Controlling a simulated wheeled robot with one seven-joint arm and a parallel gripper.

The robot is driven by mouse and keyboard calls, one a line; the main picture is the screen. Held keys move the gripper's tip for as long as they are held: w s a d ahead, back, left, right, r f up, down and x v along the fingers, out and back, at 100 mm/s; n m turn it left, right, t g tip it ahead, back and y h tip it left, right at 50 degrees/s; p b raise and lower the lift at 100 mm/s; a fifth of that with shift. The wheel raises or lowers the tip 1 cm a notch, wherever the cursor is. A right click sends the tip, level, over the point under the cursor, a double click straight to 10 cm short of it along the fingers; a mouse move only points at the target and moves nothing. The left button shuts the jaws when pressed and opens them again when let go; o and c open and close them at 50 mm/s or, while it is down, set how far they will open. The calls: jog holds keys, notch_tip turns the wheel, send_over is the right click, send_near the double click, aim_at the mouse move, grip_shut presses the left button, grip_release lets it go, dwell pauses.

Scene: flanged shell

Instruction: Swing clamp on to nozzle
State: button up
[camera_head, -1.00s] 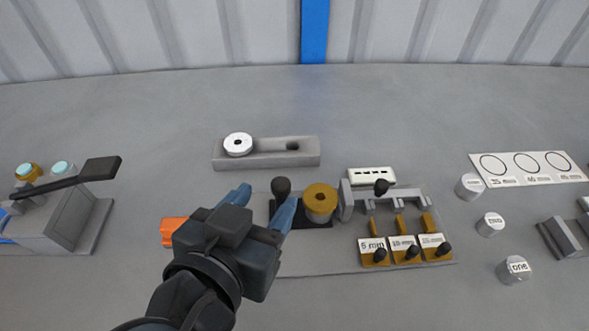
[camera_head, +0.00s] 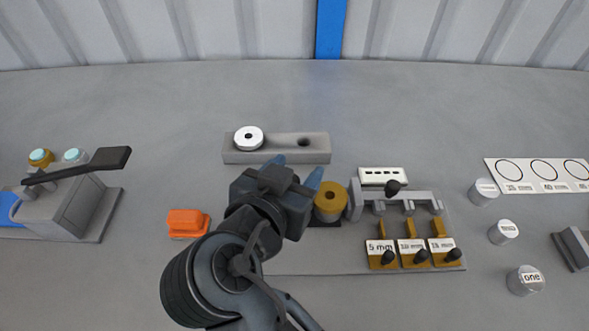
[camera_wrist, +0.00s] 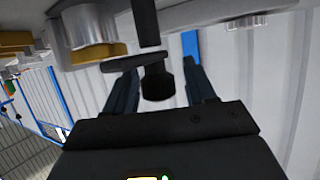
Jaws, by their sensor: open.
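The brass-coloured round nozzle (camera_head: 330,203) stands upright on the grey fixture plate, just right of my gripper. A black knob (camera_wrist: 158,85) on a dark stem, apparently the clamp handle, shows between my fingers in the wrist view. In the head view my gripper hides this knob and its black base. My gripper (camera_head: 294,170) is open, with its blue fingers on either side of the knob's place. It also shows in the wrist view (camera_wrist: 157,72), its fingers apart from the knob. Whether the clamp touches the nozzle cannot be seen.
A grey forked bar (camera_head: 420,197) with a black knob (camera_head: 393,188) stands right of the nozzle, behind several labelled brass blocks. A grey block (camera_head: 300,155) with a white ring lies behind my gripper. An orange block (camera_head: 188,222) lies left. Labelled cylinders stand right.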

jog(key=c, duration=1)
jog(key=shift+o, duration=0.2)
